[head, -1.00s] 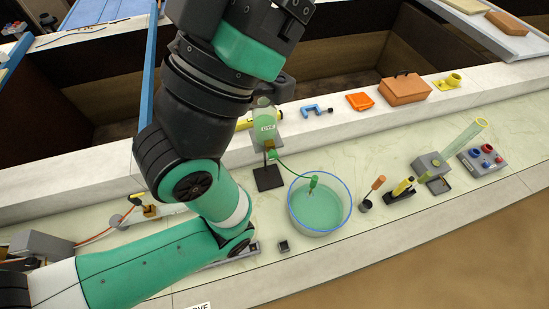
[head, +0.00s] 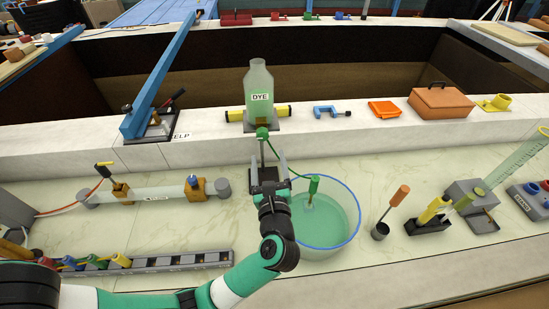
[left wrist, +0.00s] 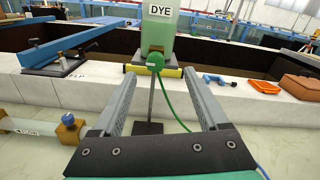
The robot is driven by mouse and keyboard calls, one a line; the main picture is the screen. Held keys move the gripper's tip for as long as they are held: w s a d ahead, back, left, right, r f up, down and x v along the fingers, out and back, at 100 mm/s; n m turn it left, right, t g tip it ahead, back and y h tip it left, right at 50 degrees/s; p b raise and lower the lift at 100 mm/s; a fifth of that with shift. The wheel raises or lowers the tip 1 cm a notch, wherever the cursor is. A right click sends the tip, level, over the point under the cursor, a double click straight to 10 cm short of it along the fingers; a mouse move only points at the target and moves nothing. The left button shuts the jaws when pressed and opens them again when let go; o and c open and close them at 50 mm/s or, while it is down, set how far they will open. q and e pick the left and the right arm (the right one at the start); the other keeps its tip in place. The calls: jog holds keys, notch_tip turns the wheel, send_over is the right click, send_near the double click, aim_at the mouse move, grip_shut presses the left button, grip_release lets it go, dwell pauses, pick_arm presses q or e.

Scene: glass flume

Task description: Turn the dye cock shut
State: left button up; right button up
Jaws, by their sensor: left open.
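My left gripper (head: 267,158) is open and empty just in front of and below the cock. In the left wrist view the cock (left wrist: 155,62) shows beyond and between the tips of my left gripper (left wrist: 159,75), apart from both fingers. I cannot tell the cock's handle angle. My right gripper is not in view.
A glass bowl of green liquid (head: 345,237) stands right of my left gripper, with the green tube's nozzle (head: 313,184) in it. A yellow cylinder (head: 283,110) lies beside the bottle. A blue clamp (head: 328,111) lies further right. A dark-based stand rises beneath the cock.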

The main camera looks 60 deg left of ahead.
aim_at(263, 137)
pick_arm(q)
jog(key=x, duration=0.4)
jog(key=f+x, duration=0.1)
jog(key=x, duration=0.3)
jog(key=f+b+x, duration=0.1)
jog(key=x, duration=0.3)
jog(key=shift+s+a, duration=0.1)
jog(key=shift+s, duration=0.25)
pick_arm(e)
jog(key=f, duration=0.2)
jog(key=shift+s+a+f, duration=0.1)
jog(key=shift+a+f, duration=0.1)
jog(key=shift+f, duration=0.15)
pick_arm(q)
grip_shut()
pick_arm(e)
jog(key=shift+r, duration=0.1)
